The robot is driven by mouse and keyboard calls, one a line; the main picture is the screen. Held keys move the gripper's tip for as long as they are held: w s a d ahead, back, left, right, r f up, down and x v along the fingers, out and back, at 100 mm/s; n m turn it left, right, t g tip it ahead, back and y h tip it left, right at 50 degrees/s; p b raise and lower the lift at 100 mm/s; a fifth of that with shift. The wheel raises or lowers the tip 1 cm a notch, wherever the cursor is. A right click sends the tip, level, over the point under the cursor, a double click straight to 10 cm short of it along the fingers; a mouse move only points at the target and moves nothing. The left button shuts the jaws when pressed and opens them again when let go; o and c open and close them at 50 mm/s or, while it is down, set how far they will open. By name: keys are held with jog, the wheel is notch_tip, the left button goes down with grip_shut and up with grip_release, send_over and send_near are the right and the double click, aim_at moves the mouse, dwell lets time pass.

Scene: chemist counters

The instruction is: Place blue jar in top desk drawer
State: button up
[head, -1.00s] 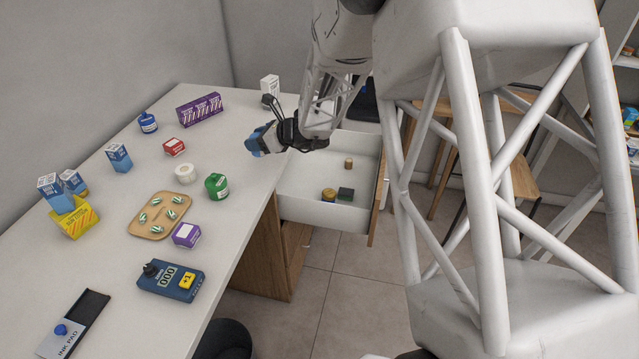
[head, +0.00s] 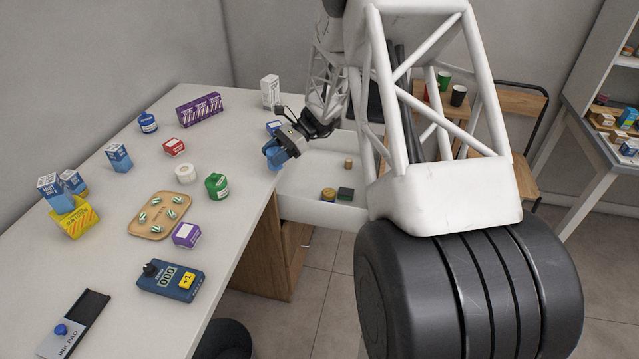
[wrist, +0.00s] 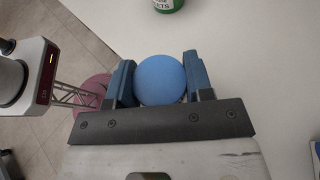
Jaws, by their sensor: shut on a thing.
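My gripper (head: 275,156) is shut on a blue jar and is at the desk's right edge, beside the open drawer. In the wrist view the round blue top of the jar (wrist: 160,78) sits between the two blue fingers; its lower part is hidden. The top desk drawer (head: 310,185) is pulled out to the right of the gripper, with a white inside. It holds a yellow-and-dark jar (head: 328,195), a dark green box (head: 346,194) and a small brown item (head: 348,164). My arm hides the drawer's front. Another blue jar (head: 148,123) stands at the desk's back left.
On the desk (head: 120,230), a green jar (head: 217,186), white roll (head: 186,173) and purple box (head: 186,234) stand left of the gripper. A blue box (head: 274,127) and a white box (head: 270,92) are behind it. The drawer's middle has free room.

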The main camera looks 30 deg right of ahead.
jog(key=shift+s+d+f+n+g, duration=0.2)
jog(key=shift+d+n+g, duration=0.15)
jog(key=shift+n+g, duration=0.25)
jog(key=shift+s+d+f+n+g, duration=0.1)
jog(key=shift+d+f+n+g, duration=0.15)
jog(key=shift+n+g, duration=0.3)
jog(key=s+d+n+g+h, duration=0.2)
jog(key=d+n+g+h, duration=0.6)
jog(key=d+n+h, duration=1.3)
jog(key=w+d+r+n+t+h, duration=0.3)
jog(key=w+d+r+n+t, duration=0.1)
jog(key=d+n+t, duration=0.25)
jog(key=w+d+r+n+t+h, duration=0.3)
jog(key=w+d+r+n+t, duration=0.1)
jog(key=d+n+t, duration=0.3)
notch_tip(320, 180, down, 24)
jog(key=d, duration=0.1)
jog(key=shift+d+f+g, duration=0.2)
jog(key=shift+f+g, duration=0.05)
jog(key=shift+g, duration=0.05)
